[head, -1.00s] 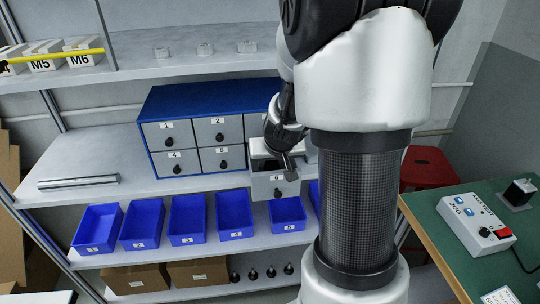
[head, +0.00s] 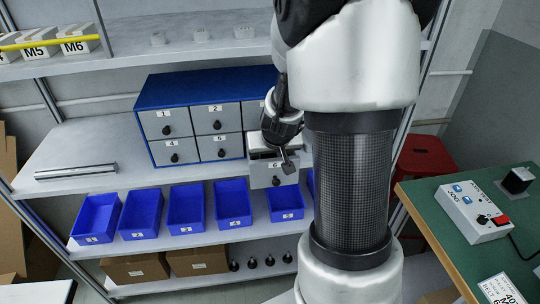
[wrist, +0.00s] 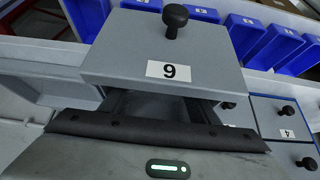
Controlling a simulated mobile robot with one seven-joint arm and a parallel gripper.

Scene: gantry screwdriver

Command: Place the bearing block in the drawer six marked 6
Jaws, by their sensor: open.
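Drawer six (head: 272,177) is pulled out at the lower right of the blue cabinet. In the wrist view its grey front (wrist: 165,45) fills the upper middle, with the label 6 upside down and a black knob. My gripper (head: 286,162) is at the drawer's upper edge in the head view. It also shows in the wrist view (wrist: 160,106), its two dark fingers apart, pointing toward the drawer behind its front. Nothing shows between the fingers. I cannot make out a bearing block; the drawer's inside is mostly hidden by my gripper.
The blue cabinet (head: 205,88) stands on the middle shelf. Blue bins (head: 186,205) line the shelf below. A metal bar (head: 75,172) lies at left. Small pale parts (head: 203,34) sit on the upper shelf. A green table (head: 440,205) with a control box (head: 470,212) is at right.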

